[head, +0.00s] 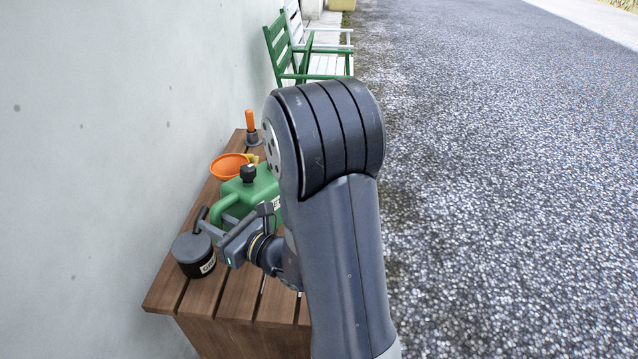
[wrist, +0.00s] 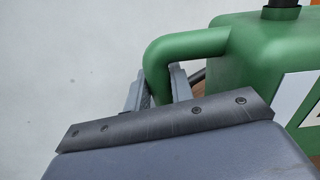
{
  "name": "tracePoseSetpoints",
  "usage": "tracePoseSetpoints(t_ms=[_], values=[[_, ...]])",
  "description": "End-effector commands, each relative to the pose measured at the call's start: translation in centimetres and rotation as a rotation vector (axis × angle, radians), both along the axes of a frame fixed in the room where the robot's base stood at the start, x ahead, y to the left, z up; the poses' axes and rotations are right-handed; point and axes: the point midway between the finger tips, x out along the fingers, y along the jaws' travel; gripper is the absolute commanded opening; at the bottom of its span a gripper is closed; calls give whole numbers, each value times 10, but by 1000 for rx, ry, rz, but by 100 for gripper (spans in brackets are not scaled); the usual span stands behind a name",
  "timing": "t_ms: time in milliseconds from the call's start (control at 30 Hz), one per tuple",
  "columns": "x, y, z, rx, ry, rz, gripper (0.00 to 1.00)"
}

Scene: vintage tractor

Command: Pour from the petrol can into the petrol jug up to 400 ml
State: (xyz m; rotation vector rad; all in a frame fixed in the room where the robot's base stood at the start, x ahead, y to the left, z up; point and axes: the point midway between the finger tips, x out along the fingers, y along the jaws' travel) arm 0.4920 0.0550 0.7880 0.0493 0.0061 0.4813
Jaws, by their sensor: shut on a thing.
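The green petrol can (head: 262,188) stands upright on the wooden slatted table, with a black cap on top and a pale label on its side. Its loop handle (wrist: 190,44) faces my gripper. My gripper (head: 216,224) comes in low from the right in the head view. In the wrist view my gripper (wrist: 160,85) has its fingers on either side of the lower part of the handle, shut on it. My arm hides the can's right side. I cannot make out a petrol jug in either view; my arm hides part of the table.
A dark grey lidded tin (head: 193,254) sits close beside my gripper at the table's near left. An orange funnel (head: 230,166) and an orange-handled tool (head: 251,128) are behind the can. A pale wall borders the left; green and white chairs (head: 290,58) stand beyond.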

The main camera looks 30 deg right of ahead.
Motion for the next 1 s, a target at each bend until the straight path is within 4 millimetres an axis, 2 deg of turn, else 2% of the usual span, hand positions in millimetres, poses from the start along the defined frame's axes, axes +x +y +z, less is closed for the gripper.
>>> tracePoseSetpoints(t_ms=[1000], values=[[12, -24, -6, -2, -5, 1, 0]])
